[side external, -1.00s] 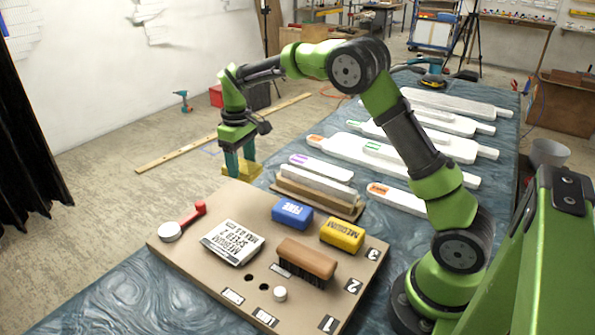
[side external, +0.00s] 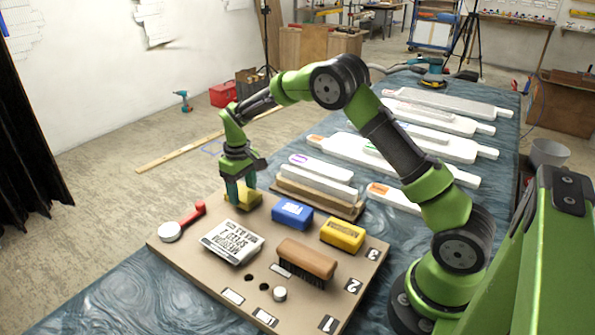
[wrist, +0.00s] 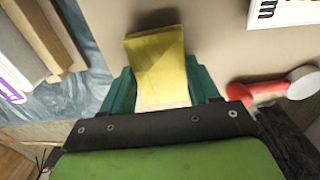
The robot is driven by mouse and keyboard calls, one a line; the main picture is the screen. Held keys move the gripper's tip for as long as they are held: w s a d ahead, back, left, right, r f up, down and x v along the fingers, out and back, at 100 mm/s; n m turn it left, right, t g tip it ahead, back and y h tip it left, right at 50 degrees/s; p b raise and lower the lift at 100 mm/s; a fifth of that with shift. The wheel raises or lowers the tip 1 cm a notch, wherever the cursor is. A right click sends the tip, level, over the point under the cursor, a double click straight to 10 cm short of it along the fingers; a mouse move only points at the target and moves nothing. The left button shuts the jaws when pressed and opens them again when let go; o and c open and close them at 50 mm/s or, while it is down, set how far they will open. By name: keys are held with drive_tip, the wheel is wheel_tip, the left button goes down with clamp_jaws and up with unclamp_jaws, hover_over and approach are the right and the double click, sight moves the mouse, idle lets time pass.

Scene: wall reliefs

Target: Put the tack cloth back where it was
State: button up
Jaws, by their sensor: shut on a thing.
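The tack cloth (side external: 244,199) is a yellow folded piece at the back left of the tan board (side external: 190,258). My gripper (side external: 238,188) is shut on it, with the teal fingers pointing down. In the wrist view the yellow cloth (wrist: 158,62) sits between the two teal fingers (wrist: 163,90), over the board's bare surface. The cloth is at or just above the board; I cannot tell whether it touches.
Pale bars (side external: 315,182) lie behind the board.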

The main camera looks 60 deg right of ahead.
sight(243, 192)
drive_tip(key=shift+f, duration=0.15)
drive_tip(key=o, duration=0.9)
drive_tip(key=shift+o, duration=0.2)
wheel_tip(243, 192, up, 12)
drive_tip(key=s+a+r+m+t+y, duration=0.1)
drive_tip(key=s+a+r+m+t, duration=0.2)
drive_tip(key=s+r, duration=0.85)
drive_tip(key=s+a+f+t, duration=0.1)
drive_tip(key=s+a+t, duration=0.1)
drive_tip(key=s, duration=0.6)
drive_tip(key=s+a+f+m+t+y, duration=0.1)
drive_tip(key=s+a+f+t, duration=0.1)
drive_tip(key=s, duration=0.6)
drive_tip(key=shift+s+a, duration=0.2)
drive_tip(key=shift+a, duration=0.1)
